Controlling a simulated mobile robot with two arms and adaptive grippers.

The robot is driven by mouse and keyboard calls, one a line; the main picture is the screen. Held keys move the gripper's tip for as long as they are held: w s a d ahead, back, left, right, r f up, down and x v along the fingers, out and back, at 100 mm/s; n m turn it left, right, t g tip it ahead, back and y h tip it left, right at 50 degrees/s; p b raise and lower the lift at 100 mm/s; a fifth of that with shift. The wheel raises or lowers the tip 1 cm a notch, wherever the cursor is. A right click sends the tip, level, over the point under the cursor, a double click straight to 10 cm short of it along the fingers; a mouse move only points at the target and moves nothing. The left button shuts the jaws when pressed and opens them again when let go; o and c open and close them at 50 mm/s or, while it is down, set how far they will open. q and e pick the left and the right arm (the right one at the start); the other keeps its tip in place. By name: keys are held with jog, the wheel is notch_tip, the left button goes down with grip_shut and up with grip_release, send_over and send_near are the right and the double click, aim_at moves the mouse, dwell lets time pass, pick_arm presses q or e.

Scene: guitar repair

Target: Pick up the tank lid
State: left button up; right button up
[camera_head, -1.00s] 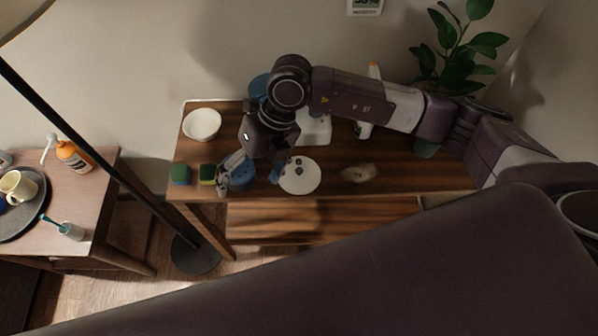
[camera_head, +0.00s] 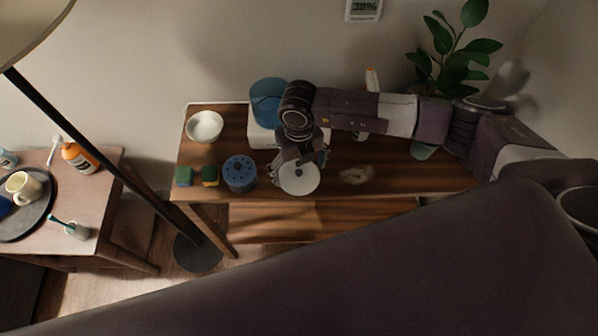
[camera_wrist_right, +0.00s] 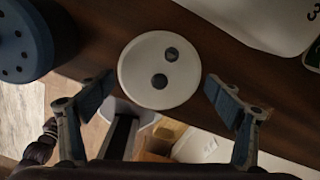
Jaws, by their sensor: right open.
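A white round disc (camera_head: 299,180), which looks like the tank lid, lies flat near the front edge of the wooden table. In the right wrist view the disc (camera_wrist_right: 152,85) shows two dark round spots. My right gripper (camera_head: 301,166) is over the disc, pointing down. In the right wrist view my right gripper (camera_wrist_right: 160,90) is open, with one finger on each side of the disc and a gap to each. Nothing is in its grasp. A blue tank (camera_head: 268,97) stands at the back, partly hidden by my arm. My left gripper is not in view.
A blue round part with holes (camera_head: 240,172) stands just left of the disc. Two sponges (camera_head: 184,177) and a white bowl (camera_head: 205,126) are further left. A white base (camera_head: 260,136) is behind. A crumpled pale thing (camera_head: 356,175) lies to the right. A floor lamp pole (camera_head: 100,158) stands at left.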

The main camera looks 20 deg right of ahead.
jog(key=c, duration=1.3)
jog(key=shift+s+f, duration=0.1)
jog(key=shift+s, duration=0.05)
grip_shut()
